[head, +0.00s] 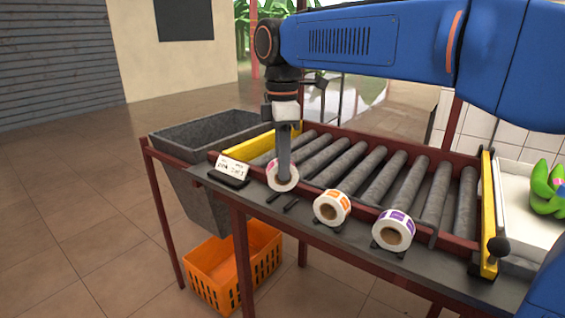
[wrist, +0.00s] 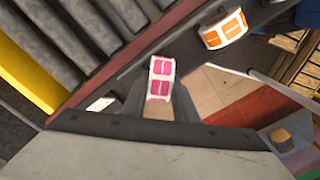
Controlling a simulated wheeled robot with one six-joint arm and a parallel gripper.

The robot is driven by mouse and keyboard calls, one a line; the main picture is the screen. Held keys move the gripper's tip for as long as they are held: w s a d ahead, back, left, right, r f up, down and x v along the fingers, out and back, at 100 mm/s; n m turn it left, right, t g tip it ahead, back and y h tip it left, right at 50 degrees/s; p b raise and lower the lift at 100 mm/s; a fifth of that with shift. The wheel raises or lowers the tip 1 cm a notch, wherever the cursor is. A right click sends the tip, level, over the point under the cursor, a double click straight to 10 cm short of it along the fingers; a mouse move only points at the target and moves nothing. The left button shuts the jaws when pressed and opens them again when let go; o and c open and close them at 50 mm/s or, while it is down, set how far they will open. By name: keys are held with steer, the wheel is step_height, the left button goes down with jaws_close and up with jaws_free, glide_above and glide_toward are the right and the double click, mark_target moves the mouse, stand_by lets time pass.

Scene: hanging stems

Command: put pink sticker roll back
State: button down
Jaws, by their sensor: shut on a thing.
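The pink sticker roll (head: 289,184), white with pink labels, is between the fingers of my gripper (head: 284,168) at the left end of the front ledge. In the wrist view my gripper (wrist: 160,102) is shut on the roll (wrist: 161,80), whose pink labels face the camera. A small dark holder with two bars (head: 291,206) shows on the ledge just below and in front of the roll. The roll appears slightly above it; I cannot tell whether they touch. My fingers hide part of the roll.
An orange sticker roll (head: 332,208) and a purple one (head: 393,230) sit on holders to the right. A white card (head: 233,167) stands on the left. Grey rollers (head: 345,165) lie behind the ledge. An orange crate (head: 222,277) is on the floor below. A grey bin (head: 190,165) stands at left.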

steer(key=shift+f, duration=0.2)
steer(key=c, duration=1.4)
jaws_free()
steer(key=shift+r, duration=0.1)
step_height(320, 180, up, 12)
steer(key=shift+r, duration=0.15)
